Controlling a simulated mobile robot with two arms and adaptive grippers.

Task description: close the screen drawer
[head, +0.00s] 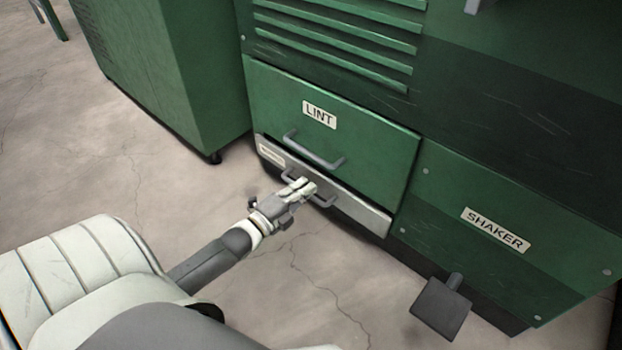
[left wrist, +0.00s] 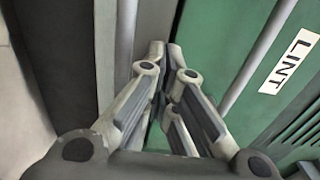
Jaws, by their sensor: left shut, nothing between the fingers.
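The screen drawer (head: 358,211) is the low grey metal front under the green LINT panel (head: 375,139). Its small label at the left end is too small to read. Its grey bar handle (head: 326,203) is partly hidden behind my left gripper (head: 309,186). The left gripper is shut and empty, with its fingertips at the handle and drawer front; I cannot tell whether they touch. The drawer front looks close to the panel above; any small gap is hard to judge. In the left wrist view, the closed fingers (left wrist: 165,52) point toward the machine. My right gripper is not in view.
The LINT panel has its own bar handle (head: 312,153) just above the gripper. A dark pedal (head: 441,306) sticks out below the SHAKER panel (head: 498,229) at right. A green cabinet (head: 165,65) stands at left. The cracked concrete floor (head: 95,165) is clear in front.

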